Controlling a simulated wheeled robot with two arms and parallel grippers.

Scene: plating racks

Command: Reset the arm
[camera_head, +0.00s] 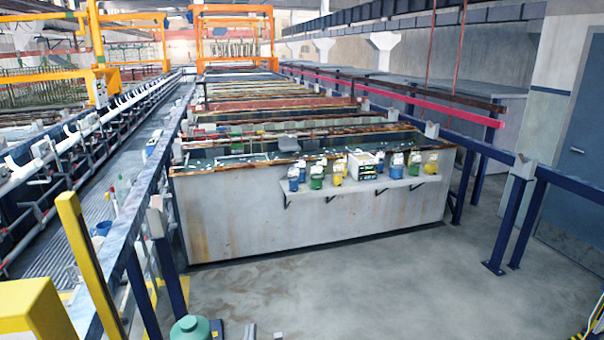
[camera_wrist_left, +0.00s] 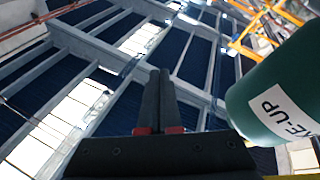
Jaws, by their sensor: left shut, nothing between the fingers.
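My left gripper (camera_wrist_left: 160,78) shows in the left wrist view with its two dark fingers shut together and nothing between them. The fingers point up toward the roof. A green container (camera_wrist_left: 275,105) with a white label ending in "E-UP" stands at the right of that view, beside the fingers and apart from them. A teal-green rounded top (camera_head: 190,328) shows at the bottom edge of the head view, with small dark and grey parts right of it; most of it is cut off. My right gripper is not in view.
A long grey tank (camera_head: 240,215) has a front shelf (camera_head: 390,186) holding several blue, green and yellow jugs and a white crate (camera_head: 364,166). Blue railings (camera_head: 510,215) stand on both sides. A yellow post (camera_head: 88,255) is at the left. The floor (camera_head: 360,285) before the tank is clear.

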